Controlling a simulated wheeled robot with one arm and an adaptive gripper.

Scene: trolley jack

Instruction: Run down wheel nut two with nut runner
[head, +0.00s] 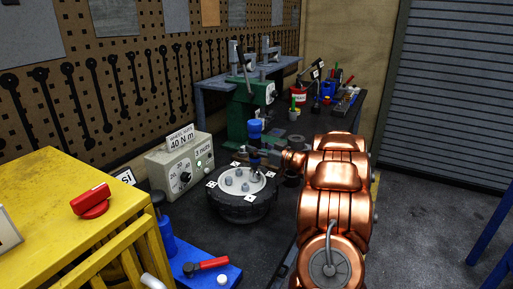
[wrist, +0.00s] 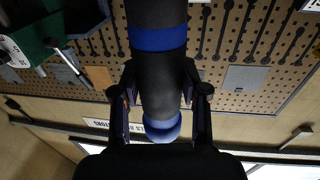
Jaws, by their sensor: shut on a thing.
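The nut runner (head: 254,126), dark with blue bands, stands about upright above the wheel. My gripper (head: 270,154) reaches it from the right and is shut on its dark body. In the wrist view the gripper fingers (wrist: 160,95) flank the nut runner (wrist: 158,15). The wheel (head: 240,207) lies flat on the bench, a black tyre with a pale centre. Several grey nuts (head: 228,181) stand on that centre, with small marked tags around it. The tool's lower end is over the rear right of the centre; I cannot tell whether it touches a nut.
A control box (head: 180,170) marked 40 N m, with a dial, stands left of the wheel. A green press (head: 247,105) is behind. A yellow rack (head: 60,200) with a red-handled item (head: 92,200) is at front left.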

